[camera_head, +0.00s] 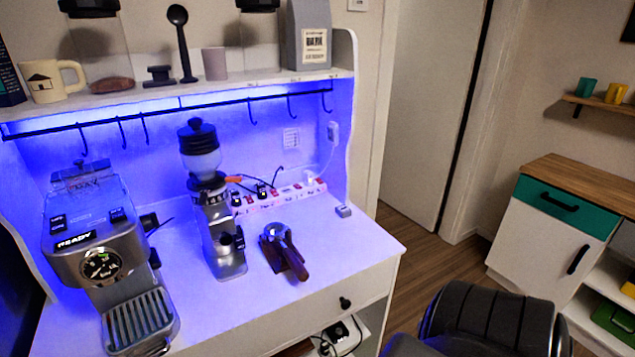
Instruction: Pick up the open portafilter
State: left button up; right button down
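A portafilter (299,266) with a round metal head and a reddish-brown handle is on the white counter, right of the coffee grinder (222,240). It rests on or against a small dark brown stand (271,258). Its handle points toward the front edge of the counter. I cannot tell whether its basket is open underneath.
The espresso machine (100,250) stands left of the grinder. A power strip (290,193) with cables lies behind the portafilter. The counter (350,245) is clear to its right. A shelf (250,82) with hooks hangs above. A black ribbed object (490,320) fills the lower right foreground.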

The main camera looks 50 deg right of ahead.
aim_at(275, 233)
jog(key=z, duration=1.35)
